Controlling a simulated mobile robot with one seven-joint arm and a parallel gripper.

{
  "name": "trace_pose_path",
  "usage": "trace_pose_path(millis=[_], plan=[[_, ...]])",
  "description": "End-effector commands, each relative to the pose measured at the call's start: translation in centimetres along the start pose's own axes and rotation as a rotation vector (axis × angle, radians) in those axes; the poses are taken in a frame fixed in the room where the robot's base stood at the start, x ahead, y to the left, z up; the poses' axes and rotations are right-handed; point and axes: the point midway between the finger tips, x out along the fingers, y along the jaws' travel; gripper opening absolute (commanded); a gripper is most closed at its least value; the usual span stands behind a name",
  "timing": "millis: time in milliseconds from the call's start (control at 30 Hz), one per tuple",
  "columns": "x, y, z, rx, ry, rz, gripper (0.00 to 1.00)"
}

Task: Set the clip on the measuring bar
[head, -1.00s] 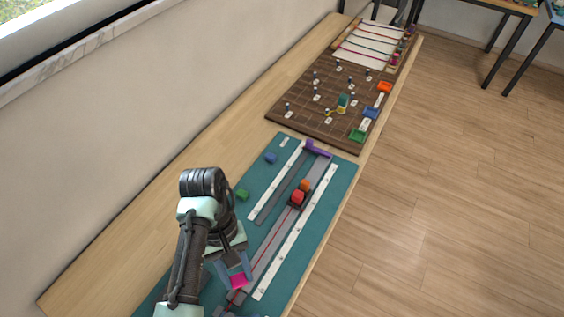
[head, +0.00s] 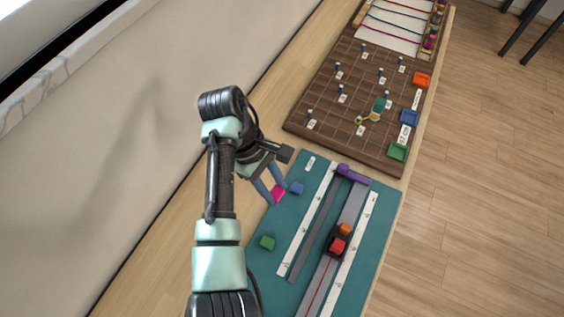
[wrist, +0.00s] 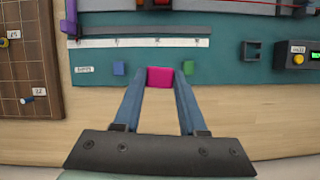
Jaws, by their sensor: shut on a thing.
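My gripper (head: 275,194) is shut on a magenta clip (wrist: 160,76), seen between the fingertips in the wrist view and as a pink patch in the head view (head: 278,192). It is over the left edge of the teal mat, near a blue block (head: 297,188). A dark grey bar (head: 313,235), which looks like the measuring bar, lies beside a white ruled strip (head: 305,222). In the wrist view the bar (wrist: 140,29) lies beyond the clip, apart from it. Height above the mat is hard to tell.
A green block (head: 267,243) sits on the teal mat (head: 262,275). A red-and-orange carriage (head: 338,243) sits on a grey track with a purple end piece (head: 352,175). A brown pegboard (head: 325,105) lies beyond. The wrist view shows a black U-shaped piece (wrist: 250,50) and a button box (wrist: 296,54).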

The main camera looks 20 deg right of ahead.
Motion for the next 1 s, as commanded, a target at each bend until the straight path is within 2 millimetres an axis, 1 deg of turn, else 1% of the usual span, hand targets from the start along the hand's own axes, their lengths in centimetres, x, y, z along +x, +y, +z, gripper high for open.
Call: trace_pose_path(millis=[33, 100, 167, 200, 267, 333, 400, 500, 600, 700, 800, 867, 1000], plan=[[0.8, 1.4, 0.6, -0.091, -0.005, 0.043, 0.0], [1.2, 2.8, 1.2, -0.247, -0.005, 0.107, 0.0], [1.6, 3.6, 1.6, -0.387, -0.005, 0.165, 0.0], [1.9, 4.0, 1.9, -0.485, -0.005, 0.203, 0.0], [2.5, 4.4, 2.1, -0.636, -0.005, 0.265, 0.0], [3.2, 4.4, 2.1, -0.819, -0.003, 0.339, 0.0], [3.9, 3.9, 1.8, -0.996, 0.0, 0.412, 0.0], [4.8, 2.9, 1.1, -1.216, 0.002, 0.503, 0.0], [5.2, 1.7, 0.5, -1.379, 0.003, 0.571, 0.0], [5.4, 0.9, -0.1, -1.481, 0.003, 0.613, 0.0], [6.0, 0.4, -0.5, -1.53, 0.003, 0.632, 0.0], [6.9, 0.3, -0.9, -1.543, 0.002, 0.633, 0.0], [9.3, 0.3, -2.0, -1.544, 0.002, 0.634, 0.0]])
